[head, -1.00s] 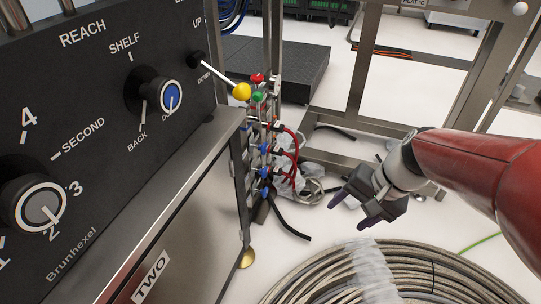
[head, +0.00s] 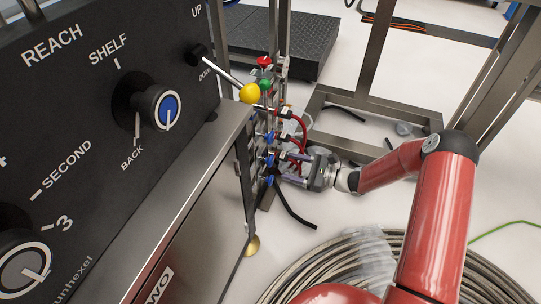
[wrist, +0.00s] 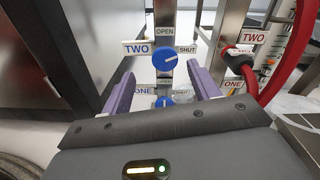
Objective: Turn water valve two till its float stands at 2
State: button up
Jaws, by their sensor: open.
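Water valve two is a blue round knob (wrist: 165,60) on a metal upright, between a TWO label, an OPEN mark above and a SHUT mark at its right. Its white pointer line points roughly right, towards SHUT. My gripper (wrist: 163,72) is open, its purple fingers on either side below this knob, not closed on it. In the head view my gripper (head: 284,168) is at the valve column, facing the blue knobs. At right in the wrist view a scaled gauge (wrist: 268,66) stands near a second TWO label; its float cannot be read.
A lower blue knob (wrist: 164,102) labelled ONE sits between the fingers. Red hoses (wrist: 290,55) run at the right of the valves. A black control panel (head: 100,100) with a yellow-tipped lever (head: 250,93) stands left. A hose coil (head: 340,265) lies on the floor below.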

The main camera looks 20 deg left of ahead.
aim_at(273, 161)
jog(key=shift+m+t, duration=0.3)
jog(key=a, duration=0.5)
jog(key=w+a+b, duration=0.1)
jog(key=a, duration=0.2)
jog(key=shift+w+f, duration=0.1)
jog(key=shift+f, duration=0.3)
